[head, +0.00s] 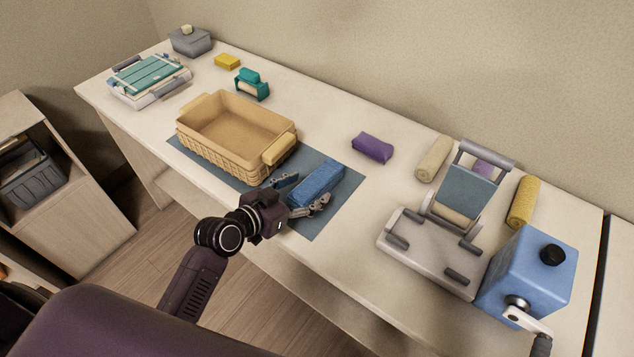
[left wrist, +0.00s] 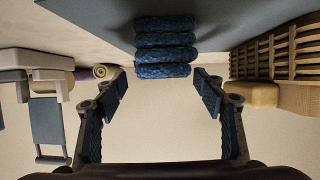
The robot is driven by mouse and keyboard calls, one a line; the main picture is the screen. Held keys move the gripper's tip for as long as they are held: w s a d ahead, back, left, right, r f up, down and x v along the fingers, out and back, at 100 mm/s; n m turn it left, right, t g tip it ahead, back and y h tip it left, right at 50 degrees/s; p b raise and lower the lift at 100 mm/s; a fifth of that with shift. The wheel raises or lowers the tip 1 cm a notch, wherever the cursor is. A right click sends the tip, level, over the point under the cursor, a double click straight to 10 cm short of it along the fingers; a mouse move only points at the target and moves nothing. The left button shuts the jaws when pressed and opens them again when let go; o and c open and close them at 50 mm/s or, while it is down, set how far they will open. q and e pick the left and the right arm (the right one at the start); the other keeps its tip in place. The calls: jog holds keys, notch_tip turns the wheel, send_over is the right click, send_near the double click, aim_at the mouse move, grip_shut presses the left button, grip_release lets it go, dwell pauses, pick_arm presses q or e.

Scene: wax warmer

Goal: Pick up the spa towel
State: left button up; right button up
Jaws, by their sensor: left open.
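The spa towel is most likely the blue folded bundle (head: 317,183) lying on the blue-grey mat (head: 336,205), right of the basket. In the left wrist view the blue towel (left wrist: 165,47) shows stacked, ribbed folds of fluffy cloth. My left gripper (head: 303,195) is open at the towel's near end, with one finger toward each side. In the left wrist view my left gripper (left wrist: 160,88) has an empty gap between its fingers, and the towel lies just ahead of it. I cannot tell whether a fingertip touches it. My right gripper is not in view.
A tan woven basket (head: 205,152) stands close left of the gripper. A purple bundle (head: 372,147) and a beige roll (head: 434,158) lie behind. A grey press-like device (head: 425,250) and a blue cranked box (head: 530,275) stand right. The table's front edge is near.

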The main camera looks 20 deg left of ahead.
aim_at(316, 181)
pick_arm(q)
jog(key=shift+w, duration=0.35)
jog(key=x, duration=0.2)
jog(key=p+x, duration=0.1)
jog(key=x, duration=0.1)
jog(key=shift+a+f+p, duration=0.2)
jog(key=shift+a+p, duration=0.05)
jog(key=shift+p, duration=0.05)
jog(key=shift+w+d+f, duration=0.15)
jog(key=shift+w+f, duration=0.1)
jog(key=shift+w, duration=0.1)
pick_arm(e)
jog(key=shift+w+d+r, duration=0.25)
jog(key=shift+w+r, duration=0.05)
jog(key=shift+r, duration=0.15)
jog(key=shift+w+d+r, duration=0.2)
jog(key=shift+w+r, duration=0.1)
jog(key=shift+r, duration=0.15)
pick_arm(q)
jog(key=shift+c, duration=0.7)
jog(key=c, duration=1)
jog(key=shift+c, duration=0.9)
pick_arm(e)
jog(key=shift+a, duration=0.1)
pick_arm(q)
jog(key=shift+r, duration=0.15)
